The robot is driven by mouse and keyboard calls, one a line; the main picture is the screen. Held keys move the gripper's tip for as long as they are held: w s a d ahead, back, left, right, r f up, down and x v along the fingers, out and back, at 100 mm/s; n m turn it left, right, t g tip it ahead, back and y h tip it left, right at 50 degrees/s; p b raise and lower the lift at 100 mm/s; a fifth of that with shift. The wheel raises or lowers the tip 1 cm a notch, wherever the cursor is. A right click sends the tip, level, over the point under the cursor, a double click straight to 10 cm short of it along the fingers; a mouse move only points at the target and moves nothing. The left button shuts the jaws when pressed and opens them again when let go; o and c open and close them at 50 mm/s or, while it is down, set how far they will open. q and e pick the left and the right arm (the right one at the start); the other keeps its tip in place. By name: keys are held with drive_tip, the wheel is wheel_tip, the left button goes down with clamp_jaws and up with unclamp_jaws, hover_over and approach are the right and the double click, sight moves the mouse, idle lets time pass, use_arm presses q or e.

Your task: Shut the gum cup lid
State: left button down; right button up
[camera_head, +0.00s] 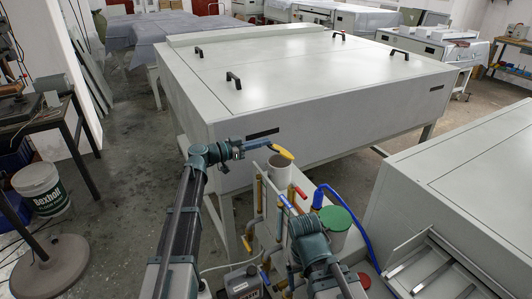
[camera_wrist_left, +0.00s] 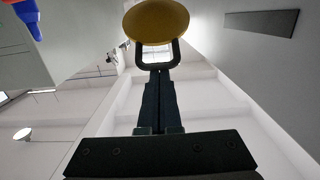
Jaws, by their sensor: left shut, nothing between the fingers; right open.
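A yellow lid (camera_head: 282,151) is raised and tilted above a white cup (camera_head: 279,172), whose mouth is open. My left gripper (camera_head: 263,145) is at the lid's left edge, shut and empty. In the left wrist view, the yellow lid (camera_wrist_left: 156,20) is just beyond the fingertips (camera_wrist_left: 160,68), where a dark loop shows. I cannot tell if they touch. A second cup (camera_head: 340,236) has a green lid (camera_head: 335,218) lying on it. My right arm comes in from the bottom; its gripper is hidden behind its wrist.
A blue hose (camera_head: 364,238) curves by the green-lidded cup. A large grey plate processor (camera_head: 300,120) is close behind, and another grey machine (camera_head: 470,190) is at the right.

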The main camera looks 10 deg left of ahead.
use_arm(q)
wheel_tip(320, 180, down, 9)
drive_tip(key=s+a+t+h+b, duration=0.2)
drive_tip(key=h+b, duration=0.1)
drive_tip(key=b, duration=1.1)
drive_tip(key=shift+a+b, duration=0.35)
drive_tip(key=shift+a, duration=0.05)
drive_tip(key=shift+f, duration=0.15)
